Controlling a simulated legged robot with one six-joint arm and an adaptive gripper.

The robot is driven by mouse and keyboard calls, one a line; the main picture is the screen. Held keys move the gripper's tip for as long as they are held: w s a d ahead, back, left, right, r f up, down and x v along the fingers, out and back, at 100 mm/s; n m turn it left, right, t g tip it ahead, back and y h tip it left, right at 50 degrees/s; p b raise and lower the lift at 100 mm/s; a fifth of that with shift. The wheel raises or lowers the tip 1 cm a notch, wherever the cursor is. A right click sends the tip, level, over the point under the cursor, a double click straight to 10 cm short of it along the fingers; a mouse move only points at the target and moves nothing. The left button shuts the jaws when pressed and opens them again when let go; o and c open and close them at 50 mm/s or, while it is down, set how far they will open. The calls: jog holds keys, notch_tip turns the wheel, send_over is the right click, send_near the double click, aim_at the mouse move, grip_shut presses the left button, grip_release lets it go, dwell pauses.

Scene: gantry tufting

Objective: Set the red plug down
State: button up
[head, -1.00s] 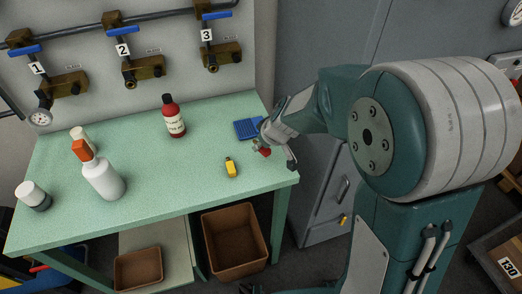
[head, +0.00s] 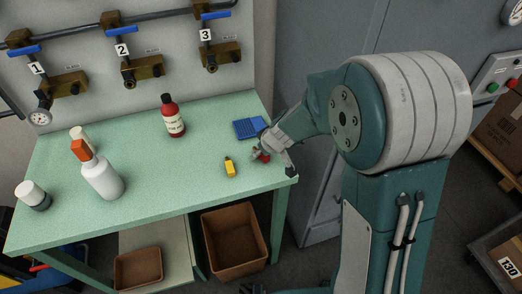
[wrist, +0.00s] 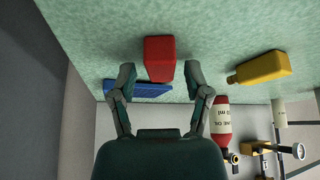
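The red plug (head: 262,155) is on the green table near its right edge, partly hidden by my gripper in the head view. In the wrist view the red plug (wrist: 160,52) sits against the tabletop, between and just beyond my fingertips. My gripper (wrist: 160,77) is open, with a visible gap between each finger and the plug's sides. In the head view my gripper (head: 272,162) is low over the right end of the table, with its fingers either side of the plug.
A blue tray (head: 249,128) lies just behind the plug. A yellow plug (head: 230,168) stands to its left, and a red bottle (head: 173,116) is farther back. A white spray bottle (head: 102,178) and a jar (head: 33,195) stand at the left. The table's middle is clear.

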jog(key=v, duration=1.2)
jog(key=shift+r, duration=0.15)
jog(key=s+d+r+m+h, duration=0.1)
jog(key=s+d+r+m, duration=0.1)
jog(key=s, duration=0.4)
jog(key=s+d+r+m+h, duration=0.1)
jog(key=s+d+r+m, duration=0.2)
jog(key=s, duration=0.4)
jog(key=s+d+r+m+t+h, duration=0.1)
jog(key=s+d+r+m, duration=0.1)
jog(key=s+d+r, duration=0.2)
jog(key=s+d, duration=0.1)
jog(key=s, duration=0.2)
jog(key=shift+s+m+h, duration=0.2)
jog(key=shift+m+h, duration=0.1)
jog(key=shift+m, duration=0.1)
jog(key=shift+a+r, duration=0.1)
